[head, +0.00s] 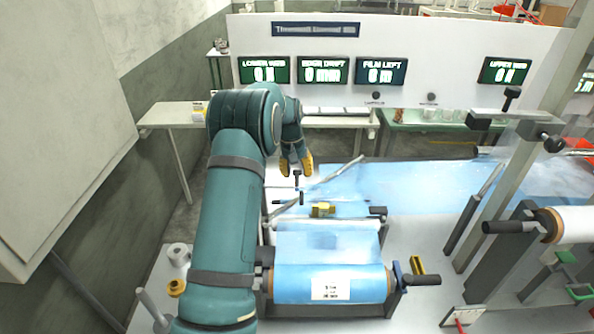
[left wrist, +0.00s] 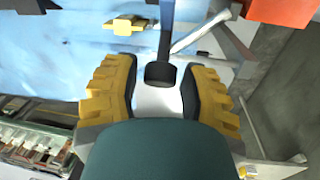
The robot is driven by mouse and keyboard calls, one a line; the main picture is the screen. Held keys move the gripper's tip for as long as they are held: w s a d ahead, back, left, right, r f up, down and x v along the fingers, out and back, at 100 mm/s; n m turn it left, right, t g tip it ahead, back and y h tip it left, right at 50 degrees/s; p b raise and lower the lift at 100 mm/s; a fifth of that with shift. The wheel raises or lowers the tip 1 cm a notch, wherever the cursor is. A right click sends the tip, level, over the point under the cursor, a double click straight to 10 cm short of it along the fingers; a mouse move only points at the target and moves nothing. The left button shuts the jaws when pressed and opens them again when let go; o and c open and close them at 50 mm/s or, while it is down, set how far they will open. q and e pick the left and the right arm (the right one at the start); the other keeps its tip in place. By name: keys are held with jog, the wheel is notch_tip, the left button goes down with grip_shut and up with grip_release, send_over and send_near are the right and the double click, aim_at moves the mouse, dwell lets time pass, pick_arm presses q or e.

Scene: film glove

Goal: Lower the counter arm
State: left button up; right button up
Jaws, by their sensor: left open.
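My left gripper (head: 295,165) reaches over the film machine with its yellow fingers pointing down, open. In the left wrist view, the open gripper (left wrist: 160,95) has its yellow fingers on either side of a black knob (left wrist: 160,74) at the end of a dark bar. I cannot tell whether either finger touches it. In the head view a small black-topped handle (head: 297,174) stands just below the fingertips. It appears to be the counter arm's handle, though its label is not visible. A slanted grey rod (head: 335,173) runs beside it. My right gripper is out of view.
Blue film (head: 330,247) covers a roller in front, with a yellow block (head: 322,210) behind it. A black crank handle (head: 422,280) sticks out at the right. A panel with several displays (head: 380,71) stands behind. A grey wall cabinet (head: 60,110) is at the left.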

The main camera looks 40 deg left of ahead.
aim_at(297, 187)
pick_arm(q)
grip_shut()
jog(key=s+d+t+y+b, duration=0.1)
jog(key=b, duration=0.2)
jog(key=s+f+t+y+b, duration=0.1)
jog(key=b, duration=0.3)
jog(key=shift+d+f+t, duration=0.1)
jog(key=shift+d+t, duration=0.3)
jog(key=shift+s+d+f+t+y+b, duration=0.15)
jog(key=shift+s+d+t+y+b, duration=0.2)
jog(key=shift+b, duration=0.35)
jog(key=shift+s+d+f, duration=0.3)
jog(key=shift+s+f, duration=0.15)
jog(key=shift+f, duration=0.1)
jog(key=o, duration=0.5)
grip_release()
